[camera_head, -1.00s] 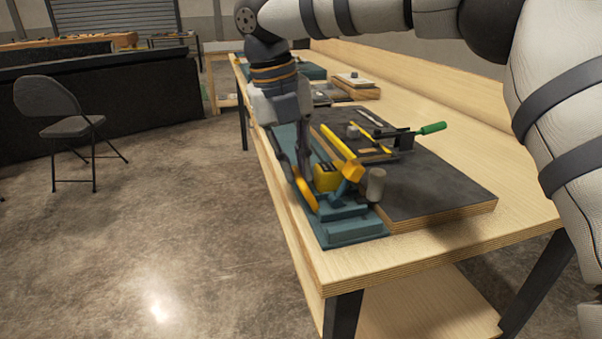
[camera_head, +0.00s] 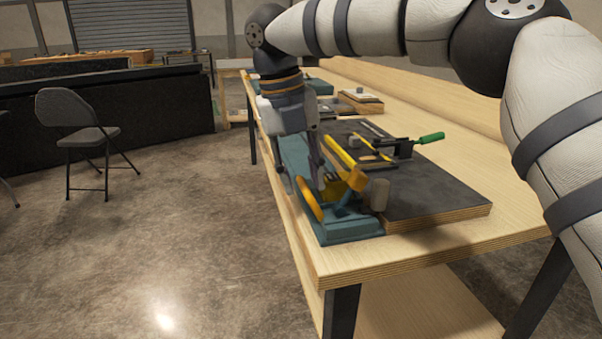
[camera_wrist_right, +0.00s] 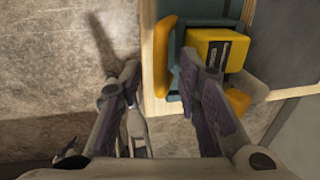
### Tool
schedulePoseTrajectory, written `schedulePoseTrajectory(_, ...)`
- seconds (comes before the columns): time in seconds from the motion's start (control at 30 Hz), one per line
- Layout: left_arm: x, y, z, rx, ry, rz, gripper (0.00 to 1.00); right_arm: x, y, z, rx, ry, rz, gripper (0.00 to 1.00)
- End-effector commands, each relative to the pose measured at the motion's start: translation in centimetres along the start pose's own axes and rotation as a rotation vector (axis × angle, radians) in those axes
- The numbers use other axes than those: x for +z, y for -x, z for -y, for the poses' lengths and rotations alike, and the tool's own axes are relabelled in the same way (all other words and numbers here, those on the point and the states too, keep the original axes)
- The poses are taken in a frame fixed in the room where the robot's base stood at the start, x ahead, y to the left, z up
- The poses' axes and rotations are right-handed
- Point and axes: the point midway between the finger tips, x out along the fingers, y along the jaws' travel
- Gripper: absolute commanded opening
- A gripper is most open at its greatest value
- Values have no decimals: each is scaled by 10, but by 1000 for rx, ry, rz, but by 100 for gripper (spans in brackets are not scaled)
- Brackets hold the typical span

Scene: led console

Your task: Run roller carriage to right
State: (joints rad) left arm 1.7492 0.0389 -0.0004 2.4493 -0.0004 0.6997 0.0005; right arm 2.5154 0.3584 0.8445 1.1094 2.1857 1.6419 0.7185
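A teal slide unit (camera_head: 346,228) lies along the table's left edge. In the head view it carries a yellow rounded piece (camera_head: 308,199) at its left side and a yellow block (camera_head: 356,180). I cannot tell for sure which part is the roller carriage. In the right wrist view a yellow labelled block (camera_wrist_right: 208,48) sits on the teal base, beside a yellow upright piece (camera_wrist_right: 160,58). My right gripper (camera_head: 301,182) is open over the unit. In the wrist view its fingers (camera_wrist_right: 158,68) are spread to either side of the yellow upright piece, with no visible grip. My left gripper is out of view.
A dark board (camera_head: 435,196) with a green-handled clamp (camera_head: 431,138) lies right of the unit. A grey cylinder (camera_head: 379,194) stands close to the yellow block. The table's front right (camera_head: 460,235) is bare. A chair (camera_head: 78,125) stands on the floor at left.

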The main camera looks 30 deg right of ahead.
Motion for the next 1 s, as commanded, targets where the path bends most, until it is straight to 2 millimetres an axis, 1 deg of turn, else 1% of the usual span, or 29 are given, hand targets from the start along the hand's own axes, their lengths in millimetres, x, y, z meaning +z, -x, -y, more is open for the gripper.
schedulePoseTrajectory(0.1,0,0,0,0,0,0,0,1,1,0,0,-1,2,31)
schedulePoseTrajectory(0.17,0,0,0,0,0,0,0,1,6,0,1,-2,4,31)
schedulePoseTrajectory(0.27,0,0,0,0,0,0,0,2,26,0,1,-4,7,31)
schedulePoseTrajectory(0.4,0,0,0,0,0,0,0,1,69,-1,2,-4,7,31)
schedulePoseTrajectory(0.5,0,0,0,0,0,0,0,0,94,-1,3,-3,4,31)
schedulePoseTrajectory(0.57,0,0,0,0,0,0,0,1,94,2,-9,-14,-20,31)
schedulePoseTrajectory(0.8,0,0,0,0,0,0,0,0,115,1,-3,-7,-8,31)
schedulePoseTrajectory(1.0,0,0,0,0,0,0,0,0,120,0,0,1,2,31)
